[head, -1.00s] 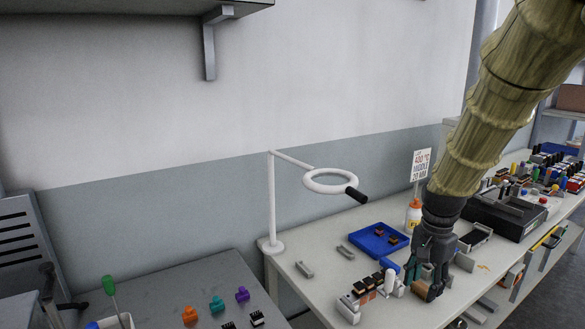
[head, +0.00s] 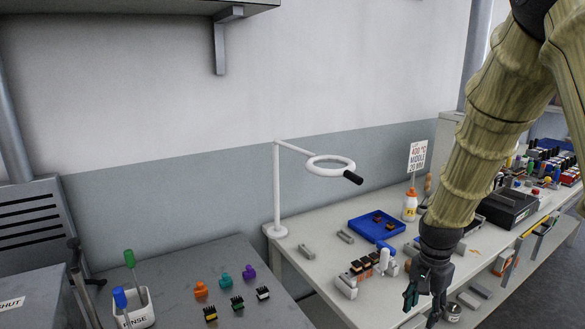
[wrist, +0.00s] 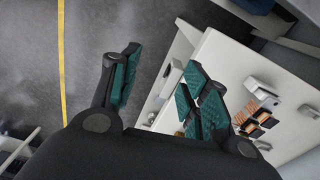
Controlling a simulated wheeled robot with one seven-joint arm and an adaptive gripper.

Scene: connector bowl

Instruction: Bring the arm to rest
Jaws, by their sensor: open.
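My gripper (head: 428,288) hangs at the end of my arm with its fingers pointing down, near the front edge of the right-hand white bench (head: 322,217). In the wrist view my gripper (wrist: 160,88) has its green-padded fingers spread apart with nothing between them. Grey floor and the bench edge show beyond the fingers. Part of the bench behind my arm is hidden in the head view.
A rack of dark connectors (head: 364,268) stands just left of my gripper. A blue tray (head: 362,229), a ring lamp (head: 330,166) and a white bottle (head: 410,205) are farther back. A grey bench (head: 190,270) with coloured parts stands left. Open floor (head: 545,290) lies at right.

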